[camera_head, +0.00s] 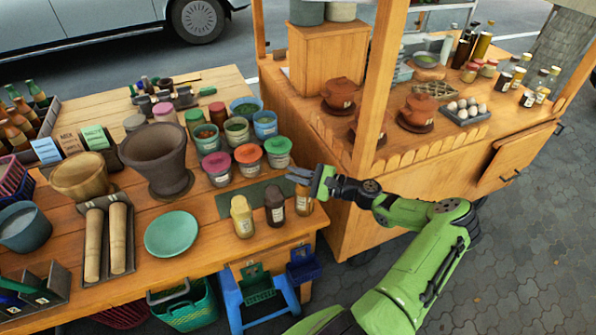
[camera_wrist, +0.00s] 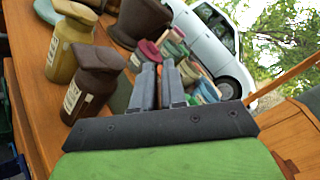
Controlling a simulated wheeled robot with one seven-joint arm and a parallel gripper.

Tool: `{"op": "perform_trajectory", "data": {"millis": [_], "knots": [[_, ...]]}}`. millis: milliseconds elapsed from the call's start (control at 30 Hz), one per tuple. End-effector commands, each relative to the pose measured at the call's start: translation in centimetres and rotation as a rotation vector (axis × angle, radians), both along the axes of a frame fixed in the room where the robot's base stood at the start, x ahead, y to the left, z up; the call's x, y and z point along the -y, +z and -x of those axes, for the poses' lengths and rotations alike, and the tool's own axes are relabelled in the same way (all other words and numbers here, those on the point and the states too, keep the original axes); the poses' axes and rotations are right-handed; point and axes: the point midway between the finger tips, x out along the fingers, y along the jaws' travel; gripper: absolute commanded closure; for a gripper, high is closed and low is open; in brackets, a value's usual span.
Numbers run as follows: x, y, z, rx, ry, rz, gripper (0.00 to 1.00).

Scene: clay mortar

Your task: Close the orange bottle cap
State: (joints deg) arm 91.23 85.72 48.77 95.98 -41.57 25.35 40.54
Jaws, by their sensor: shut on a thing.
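The orange bottle (camera_head: 304,204) stands upright near the right front corner of the wooden table, at the right end of a row of three. My gripper (camera_head: 297,175) reaches in from the right at the top of this bottle, its fingers pointing left. It is shut on the bottle's cap, which the fingers hide. In the wrist view my gripper (camera_wrist: 159,70) shows two grey fingers with a narrow gap. The orange bottle is hidden there. A dark brown bottle (camera_head: 275,207) stands just left of it, and it also shows in the wrist view (camera_wrist: 92,85).
A yellow bottle (camera_head: 242,217) stands left of the brown one. Several lidded jars (camera_head: 248,158) stand behind, beyond a green mat (camera_head: 229,203). A clay mortar (camera_head: 155,158) and a green plate (camera_head: 171,235) are further left. A wooden post (camera_head: 375,90) and stall rise close behind my arm.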

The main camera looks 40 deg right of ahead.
Motion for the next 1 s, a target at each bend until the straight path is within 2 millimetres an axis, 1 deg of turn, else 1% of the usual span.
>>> {"op": "perform_trajectory", "data": {"millis": [33, 500, 700, 1000], "knots": [[-0.2, -0.5, 0.1, 0.019, 0.001, 0.038, 1.0], [-1.3, -2.9, 0.7, 0.221, 0.001, 0.408, 1.0], [-1.4, -3.6, 0.7, 0.283, 0.001, 0.522, 1.0], [-1.5, -4.0, 0.8, 0.334, 0.001, 0.613, 1.0]]}}
